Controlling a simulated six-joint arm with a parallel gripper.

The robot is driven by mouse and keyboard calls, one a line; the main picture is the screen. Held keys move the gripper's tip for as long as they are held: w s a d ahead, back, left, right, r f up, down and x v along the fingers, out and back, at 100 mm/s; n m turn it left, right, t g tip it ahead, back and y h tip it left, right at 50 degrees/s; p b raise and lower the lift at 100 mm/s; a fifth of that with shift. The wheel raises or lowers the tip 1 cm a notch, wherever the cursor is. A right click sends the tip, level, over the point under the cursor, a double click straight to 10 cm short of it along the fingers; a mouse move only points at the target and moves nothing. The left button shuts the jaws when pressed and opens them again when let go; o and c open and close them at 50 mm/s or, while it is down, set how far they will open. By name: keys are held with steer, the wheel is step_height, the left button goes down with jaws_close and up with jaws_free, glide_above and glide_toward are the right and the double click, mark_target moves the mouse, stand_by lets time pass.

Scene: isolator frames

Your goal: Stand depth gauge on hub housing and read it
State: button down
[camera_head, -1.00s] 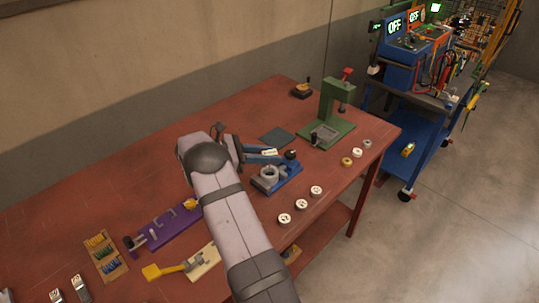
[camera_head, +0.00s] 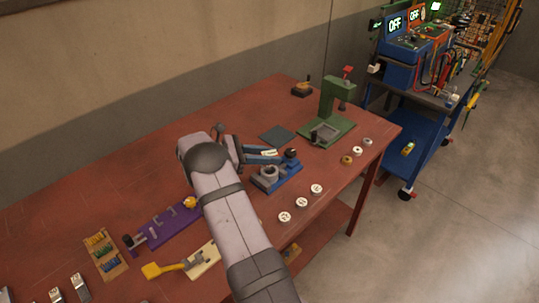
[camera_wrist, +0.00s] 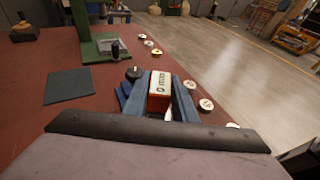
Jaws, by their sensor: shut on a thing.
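My gripper (camera_wrist: 160,92) has its blue-grey fingers shut on the depth gauge (camera_wrist: 159,82), a small block with a white display face and an orange-red edge. The characters on its face are too small for me to read surely. In the head view the gauge's pale face (camera_head: 268,152) shows between the fingers, just behind and above the hub housing. The hub housing (camera_head: 269,172) is a grey ring on a blue fixture (camera_head: 287,177) with a black knob. In the wrist view the gauge and fingers hide the housing, and I cannot tell whether the gauge touches it.
A green press (camera_head: 336,105) stands behind right, beside a dark mat (camera_head: 277,135). Several round white-faced pieces (camera_head: 302,202) line the front edge. A purple fixture (camera_head: 168,226) and a cream plate with a yellow handle (camera_head: 203,263) lie left. A blue cart (camera_head: 420,120) stands beyond the table.

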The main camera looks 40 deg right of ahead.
steer(key=shift+f+b, duration=0.6)
steer(key=shift+f, duration=0.55)
steer(key=c, duration=1.4)
jaws_free()
steer(key=shift+o, duration=0.2)
steer(key=shift+a, duration=0.1)
steer(key=b+v, duration=0.2)
steer(key=v, duration=0.3)
steer(key=shift+w+a, duration=0.25)
steer(key=shift+a, duration=0.1)
steer(key=shift+w+a+r, duration=0.3)
steer(key=shift+a+r, duration=0.05)
steer(key=shift+a, duration=0.2)
